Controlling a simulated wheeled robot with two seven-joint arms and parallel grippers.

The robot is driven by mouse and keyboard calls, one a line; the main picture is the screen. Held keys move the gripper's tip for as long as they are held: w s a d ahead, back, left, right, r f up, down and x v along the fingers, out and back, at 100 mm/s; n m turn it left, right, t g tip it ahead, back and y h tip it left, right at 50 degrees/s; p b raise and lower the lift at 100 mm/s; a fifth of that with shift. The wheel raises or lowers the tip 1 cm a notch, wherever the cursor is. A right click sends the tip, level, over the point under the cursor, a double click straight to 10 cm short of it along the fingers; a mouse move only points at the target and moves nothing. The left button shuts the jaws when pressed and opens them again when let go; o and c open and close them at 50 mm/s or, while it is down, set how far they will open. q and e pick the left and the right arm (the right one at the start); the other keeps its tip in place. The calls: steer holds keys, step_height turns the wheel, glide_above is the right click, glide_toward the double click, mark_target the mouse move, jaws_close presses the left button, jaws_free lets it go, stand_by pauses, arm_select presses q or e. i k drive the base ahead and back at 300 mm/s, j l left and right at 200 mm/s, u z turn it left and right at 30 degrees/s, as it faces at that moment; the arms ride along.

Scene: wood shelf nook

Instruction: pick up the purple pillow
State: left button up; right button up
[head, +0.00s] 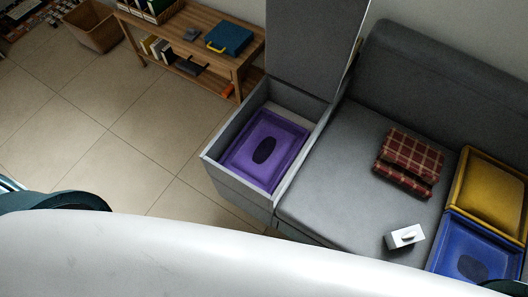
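The purple pillow (285,139) lies flat inside an open grey storage box (222,174) at the left end of the sofa. It has a dark oval patch in its middle. The box's tall grey lid (312,45) stands raised behind it. Neither of my grippers shows in the head view. Only a dark part of my arm at the left edge and a small dark part at the lower right corner show.
A grey sofa (350,150) holds a folded plaid blanket (409,160), a white tissue box (404,237), a yellow pillow (490,195) and a blue pillow (470,250). A wooden shelf (240,72) and a basket (95,28) stand behind. The tiled floor (110,150) left of the box is clear.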

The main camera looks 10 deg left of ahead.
mark_target(262, 153)
steer(key=j+z, duration=0.4)
steer(key=k+j+z, duration=0.2)
steer(key=j+z, duration=0.15)
steer(key=k+j+z, duration=0.15)
steer(key=j+z, duration=0.25)
